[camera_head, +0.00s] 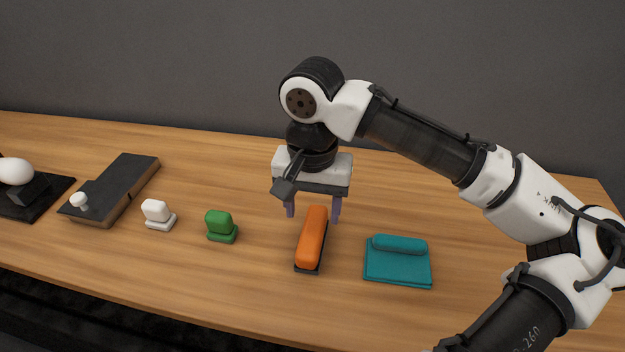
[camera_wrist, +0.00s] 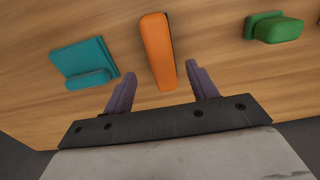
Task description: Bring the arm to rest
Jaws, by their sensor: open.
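My gripper (camera_head: 313,208) is open above the wooden table, with its two purple fingers pointing down. In the head view it is just behind an orange block (camera_head: 312,238) that sits on a dark base. In the wrist view the open fingers (camera_wrist: 161,92) stand apart on either side of the near end of the orange block (camera_wrist: 158,50), with nothing visibly held. The arm is bent, reaching in from the right. Whether the fingers are level with the block's top is hard to tell.
On the table (camera_head: 200,285) are a teal block on a teal pad (camera_head: 398,272), a green piece (camera_head: 221,226), a white piece (camera_head: 157,214), a dark box with a white knob (camera_head: 115,187) and a white ball on a black stand (camera_head: 17,171). A grey wall stands behind.

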